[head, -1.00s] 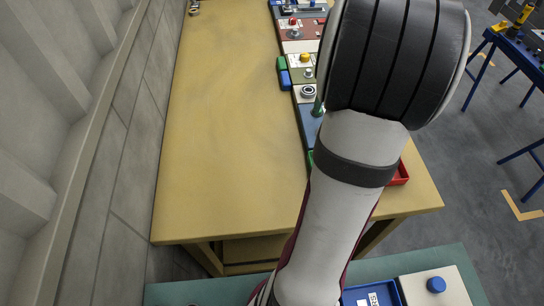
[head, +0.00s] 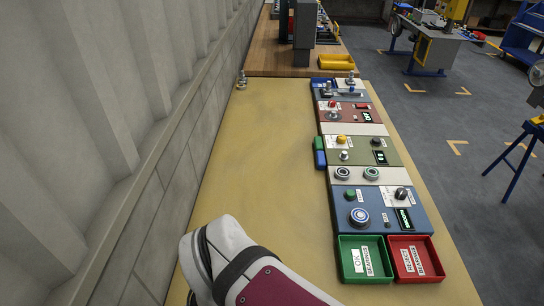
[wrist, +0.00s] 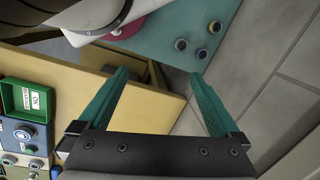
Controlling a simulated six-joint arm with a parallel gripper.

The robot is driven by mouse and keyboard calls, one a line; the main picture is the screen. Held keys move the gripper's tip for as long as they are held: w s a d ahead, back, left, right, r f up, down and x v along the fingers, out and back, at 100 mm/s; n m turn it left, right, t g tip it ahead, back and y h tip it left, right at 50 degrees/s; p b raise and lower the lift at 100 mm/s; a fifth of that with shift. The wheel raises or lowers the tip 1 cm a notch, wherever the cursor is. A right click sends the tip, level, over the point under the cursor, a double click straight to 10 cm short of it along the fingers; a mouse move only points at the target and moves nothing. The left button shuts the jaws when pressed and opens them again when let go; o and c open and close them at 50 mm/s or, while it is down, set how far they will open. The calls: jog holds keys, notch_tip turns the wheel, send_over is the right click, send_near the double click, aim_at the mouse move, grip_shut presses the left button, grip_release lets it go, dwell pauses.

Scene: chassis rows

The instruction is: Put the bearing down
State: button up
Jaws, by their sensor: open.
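My gripper (wrist: 160,75) is open, with its two teal fingers apart and nothing between them. In the head view only my arm shows, at the bottom. Two ring-shaped pieces that look like bearings, a left one (head: 343,173) and a right one (head: 371,173), sit on a pale strip. A green tray (head: 342,262) labelled OK bearings and a red tray (head: 437,256) labelled reject bearings look empty. The green tray's edge (wrist: 14,108) shows in the wrist view.
The tan bench top (head: 262,150) is clear left of the panels. A grey wall (head: 190,135) runs along its left side. A red panel (head: 349,112) and an olive panel (head: 361,151) lie farther back. A teal surface (wrist: 165,32) holds several round pieces in the wrist view.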

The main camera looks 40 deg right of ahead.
jog(key=w+d+m+t, duration=0.1)
jog(key=w+d+m, duration=0.1)
jog(key=w+d, duration=0.5)
jog(key=m+t+h, duration=0.2)
jog(key=m+h, duration=0.2)
jog(key=h, duration=0.2)
send_over(360, 215)
jog(key=s+a, duration=0.4)
jog(key=a, duration=0.1)
notch_tip(360, 215, down, 3)
jog(key=x, duration=1)
jog(key=a+x, duration=0.1)
jog(key=x, duration=0.4)
jog(key=shift+w+d+f, duration=0.1)
jog(key=shift+d+f, duration=0.05)
jog(key=shift+f, duration=0.35)
grip_shut()
